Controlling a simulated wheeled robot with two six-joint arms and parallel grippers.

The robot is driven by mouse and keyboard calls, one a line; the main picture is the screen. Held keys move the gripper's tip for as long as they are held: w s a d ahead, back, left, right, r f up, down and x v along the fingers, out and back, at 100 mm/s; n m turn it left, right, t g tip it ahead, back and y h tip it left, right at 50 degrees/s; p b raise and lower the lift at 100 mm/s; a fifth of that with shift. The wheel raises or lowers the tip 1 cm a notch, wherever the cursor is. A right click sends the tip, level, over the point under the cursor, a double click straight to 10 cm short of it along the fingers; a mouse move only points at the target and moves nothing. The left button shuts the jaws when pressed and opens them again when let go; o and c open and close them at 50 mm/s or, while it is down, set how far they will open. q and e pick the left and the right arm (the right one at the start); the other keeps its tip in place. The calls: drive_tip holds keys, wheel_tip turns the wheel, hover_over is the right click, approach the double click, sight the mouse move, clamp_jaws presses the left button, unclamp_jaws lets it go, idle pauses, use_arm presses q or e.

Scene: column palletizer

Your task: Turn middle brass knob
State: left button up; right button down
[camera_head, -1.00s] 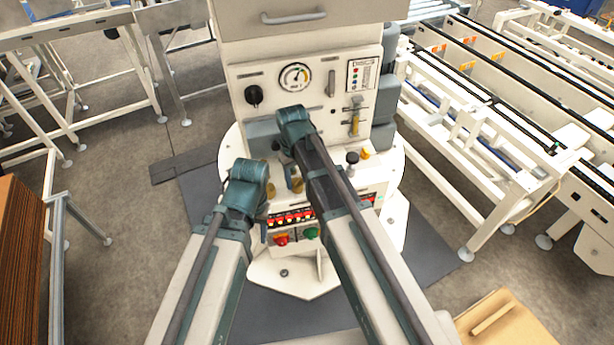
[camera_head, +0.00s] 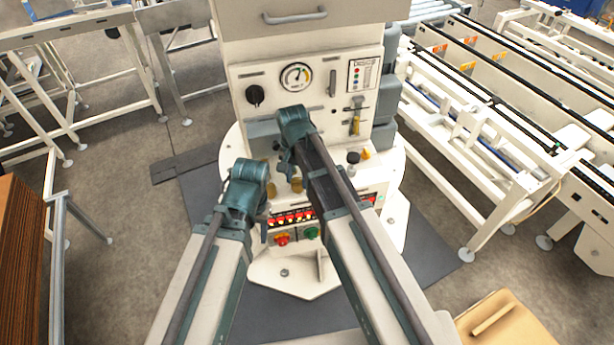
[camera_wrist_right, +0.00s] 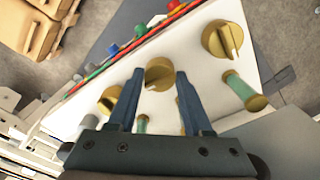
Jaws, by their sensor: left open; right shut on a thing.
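The middle brass knob (camera_wrist_right: 158,75) is round with a pale mark and sits on the white sloped panel between two other brass knobs. In the right wrist view, the blue fingers of my right gripper (camera_wrist_right: 160,80) stand on either side of it, shut on it. In the head view, the right gripper (camera_head: 289,165) reaches down to this knob (camera_head: 297,185), which is partly hidden. A brass knob (camera_wrist_right: 222,40) lies to the right in the wrist view, and another (camera_wrist_right: 110,98) to the left. My left gripper (camera_head: 263,197) is open near the panel's left side, its fingertips mostly hidden.
A row of red-lit switches (camera_head: 292,217), a red button (camera_head: 282,240) and a green button (camera_head: 311,232) sit below the knobs. A black knob (camera_head: 353,157) is on the right. Green-stemmed brass posts (camera_wrist_right: 245,92) stand close beside the knobs in the wrist view.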

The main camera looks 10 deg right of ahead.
drive_tip(key=m, duration=0.4)
drive_tip(key=shift+d+m, duration=0.2)
drive_tip(key=shift+m, duration=0.2)
drive_tip(key=m, duration=0.3)
drive_tip(key=shift+m, duration=0.3)
drive_tip(key=m, duration=0.4)
drive_tip(key=shift+m, duration=1.7)
drive_tip(key=shift+s+m, duration=0.1)
drive_tip(key=shift+m, duration=0.2)
drive_tip(key=c, duration=0.8)
unclamp_jaws()
drive_tip(key=o, duration=0.5)
drive_tip(key=shift+d, duration=0.1)
